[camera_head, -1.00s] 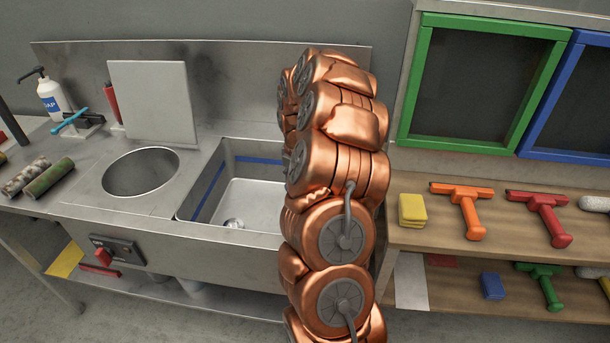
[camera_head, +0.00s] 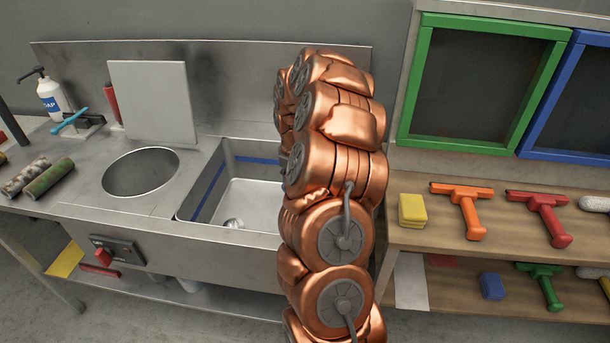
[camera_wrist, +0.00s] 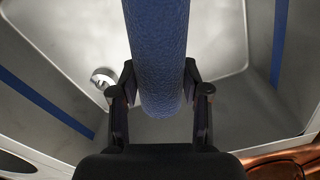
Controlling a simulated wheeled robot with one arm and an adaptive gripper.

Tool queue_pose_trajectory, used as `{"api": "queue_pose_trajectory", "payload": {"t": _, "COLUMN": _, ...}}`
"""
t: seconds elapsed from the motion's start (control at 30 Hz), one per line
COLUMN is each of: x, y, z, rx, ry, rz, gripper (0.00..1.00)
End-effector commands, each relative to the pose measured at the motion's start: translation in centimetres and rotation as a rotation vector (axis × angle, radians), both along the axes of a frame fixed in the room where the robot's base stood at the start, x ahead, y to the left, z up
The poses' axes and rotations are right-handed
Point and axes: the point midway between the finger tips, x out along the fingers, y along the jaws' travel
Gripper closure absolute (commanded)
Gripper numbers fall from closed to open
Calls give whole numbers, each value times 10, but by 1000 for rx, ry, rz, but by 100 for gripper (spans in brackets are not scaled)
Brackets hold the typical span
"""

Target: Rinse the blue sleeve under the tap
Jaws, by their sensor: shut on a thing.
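The blue sleeve (camera_wrist: 158,50) is a textured blue cylinder in the wrist view. My gripper (camera_wrist: 160,98) is shut on it, with one dark finger on each side. The sleeve is over the sink basin (camera_wrist: 225,125), whose pale floor and round drain (camera_wrist: 103,76) show below it. In the head view the basin (camera_head: 255,203) is partly covered by my copper-coloured arm, which also hides my gripper and the sleeve. I cannot make out the tap in either view; no water shows.
A round hole (camera_head: 141,172) is in the steel counter left of the basin. A pale upright board (camera_head: 152,102) and a soap bottle (camera_head: 52,98) stand behind. Two rollers (camera_head: 48,178) lie at far left. A wooden shelf (camera_head: 440,239) with squeegees is at right.

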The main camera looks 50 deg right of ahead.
Motion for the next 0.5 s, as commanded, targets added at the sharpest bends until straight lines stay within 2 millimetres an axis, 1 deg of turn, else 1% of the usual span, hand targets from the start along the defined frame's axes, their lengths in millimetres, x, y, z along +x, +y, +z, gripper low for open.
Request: {"api": "queue_pose_trajectory", "payload": {"t": 0.5, "x": -23, "y": 33, "z": 11, "rx": 2, "ry": 0, "rz": 1, "gripper": 89}}
